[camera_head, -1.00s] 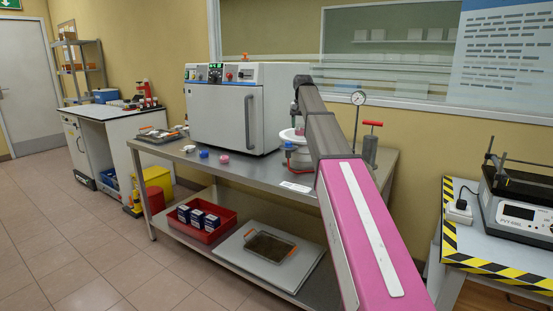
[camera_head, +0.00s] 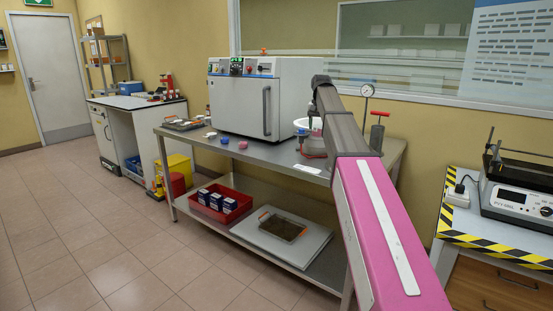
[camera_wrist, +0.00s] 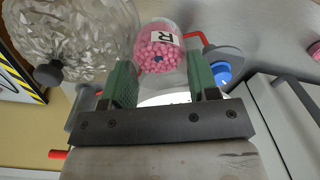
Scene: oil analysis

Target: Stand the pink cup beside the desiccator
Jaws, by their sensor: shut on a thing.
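The pink cup (camera_wrist: 160,45), a clear cup with pink beads and a label with a letter R, is between the green fingers of my gripper (camera_wrist: 160,70) in the wrist view. My gripper is shut on it. A large faceted clear glass vessel with a dark knob, apparently the desiccator (camera_wrist: 75,30), is close beside it at the upper left. In the head view, my arm hides most of my gripper. Whether the cup touches the table cannot be told.
A white oven (camera_head: 262,100) stands on the table left of my arm. Small blue (camera_head: 224,140) and pink (camera_head: 243,145) items lie in front of it. A gauge (camera_head: 367,92) and a red-handled grey cylinder (camera_head: 377,130) stand to the right. The front table strip is mostly clear.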

